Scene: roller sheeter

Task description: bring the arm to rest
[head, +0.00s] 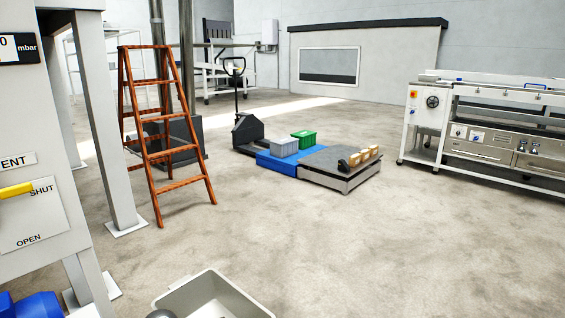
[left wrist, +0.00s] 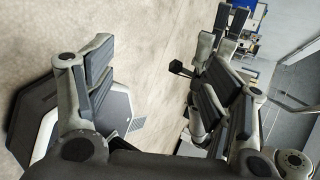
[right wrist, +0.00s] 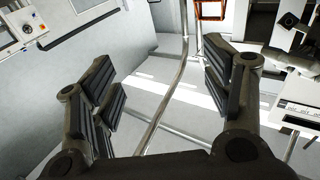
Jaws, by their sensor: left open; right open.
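My left gripper (left wrist: 152,75) shows in the left wrist view with its two padded fingers spread wide and nothing between them. Pale floor lies behind the gap. My right gripper (right wrist: 158,70) shows in the right wrist view, also with its fingers spread apart and empty. A bent metal pipe or rail shows through its gap, behind the fingers. I cannot make out either gripper in the head view. No held object shows in any view.
In the head view a panel with a yellow lever (head: 16,190) stands close on the left, beside an orange ladder (head: 165,130). A grey bin (head: 245,299) is at the bottom edge. A pallet load (head: 328,184) and a steel machine (head: 490,148) stand beyond open floor.

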